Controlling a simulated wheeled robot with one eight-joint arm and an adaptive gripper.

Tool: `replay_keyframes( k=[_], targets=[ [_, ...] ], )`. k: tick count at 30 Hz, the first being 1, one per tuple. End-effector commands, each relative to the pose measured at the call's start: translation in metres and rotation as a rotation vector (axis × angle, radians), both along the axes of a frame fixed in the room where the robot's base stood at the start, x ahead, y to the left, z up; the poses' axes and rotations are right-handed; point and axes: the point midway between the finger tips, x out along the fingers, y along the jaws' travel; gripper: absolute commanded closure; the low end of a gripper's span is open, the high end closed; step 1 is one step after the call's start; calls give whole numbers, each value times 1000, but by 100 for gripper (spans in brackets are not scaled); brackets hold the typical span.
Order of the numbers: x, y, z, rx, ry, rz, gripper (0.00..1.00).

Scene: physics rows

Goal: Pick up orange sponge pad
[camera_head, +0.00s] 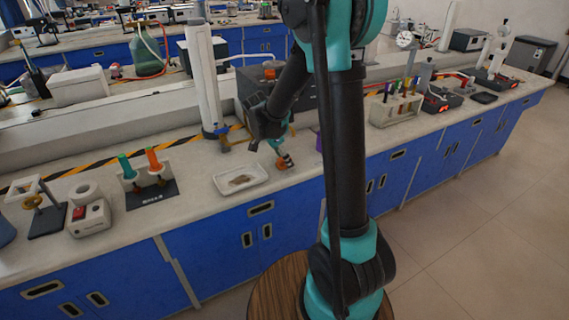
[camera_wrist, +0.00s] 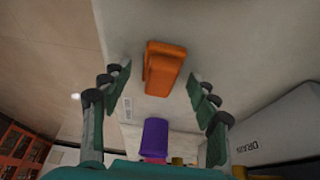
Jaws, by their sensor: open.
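The orange sponge pad (camera_wrist: 163,68) shows in the wrist view as an orange block on the pale bench top. It lies between and a little beyond my gripper's (camera_wrist: 158,77) two spread fingers, with clear gaps on both sides. My gripper is open and empty. In the head view my gripper (camera_head: 272,146) hangs low over the bench, right of the white tray. A small orange patch (camera_head: 286,161) shows just below it, partly hidden by the fingers, and seems to be the pad.
A purple cylinder (camera_wrist: 155,137) stands near the pad. A grey block marked DRAIN (camera_wrist: 270,130) is at right in the wrist view. The white tray (camera_head: 241,180) lies left of my gripper. A test-tube rack (camera_head: 396,108) stands farther right. The bench's front edge is close.

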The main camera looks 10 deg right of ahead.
Motion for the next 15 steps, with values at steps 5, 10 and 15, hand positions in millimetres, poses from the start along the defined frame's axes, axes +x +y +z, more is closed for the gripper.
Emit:
replay_keyframes(
  k=[5,10,15],
  targets=[
    [0,0,0,0,0,0,48],
    [0,0,0,0,0,0,69],
    [0,0,1,0,0,0,86]
  ],
)
